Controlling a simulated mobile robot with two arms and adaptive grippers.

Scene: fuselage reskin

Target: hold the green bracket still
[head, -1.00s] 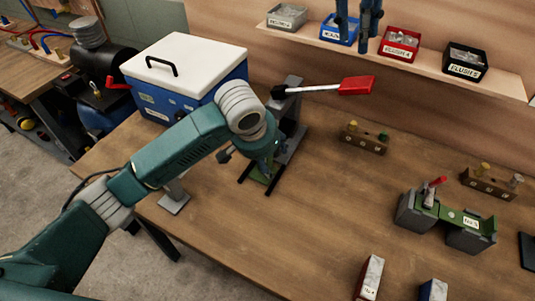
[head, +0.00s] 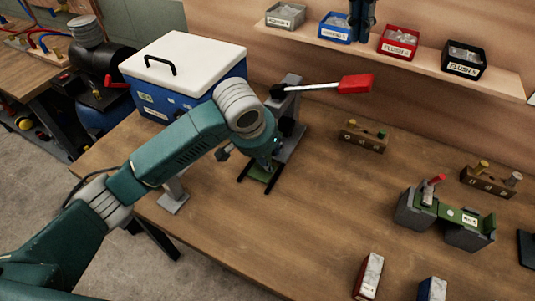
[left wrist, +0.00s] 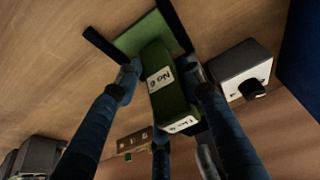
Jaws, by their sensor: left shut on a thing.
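The green bracket (left wrist: 165,85) with white labels lies between the blue fingers of my left gripper (left wrist: 165,80) in the left wrist view. In the head view my left gripper (head: 263,163) is low at the grey press with the red-handled lever, shut on the bracket. Only a small green patch (head: 258,171) shows there, between two dark bars; the arm hides the rest. My right gripper (head: 362,18) shows only as blue fingers at the top edge, in front of the shelf; whether it is open is unclear.
The grey press (head: 290,125) has a lever with a red grip (head: 356,84). A blue box with a white lid (head: 185,65) stands at the left. A fixture with a green strip (head: 458,215) stands at the right. Small bins line the shelf (head: 440,60).

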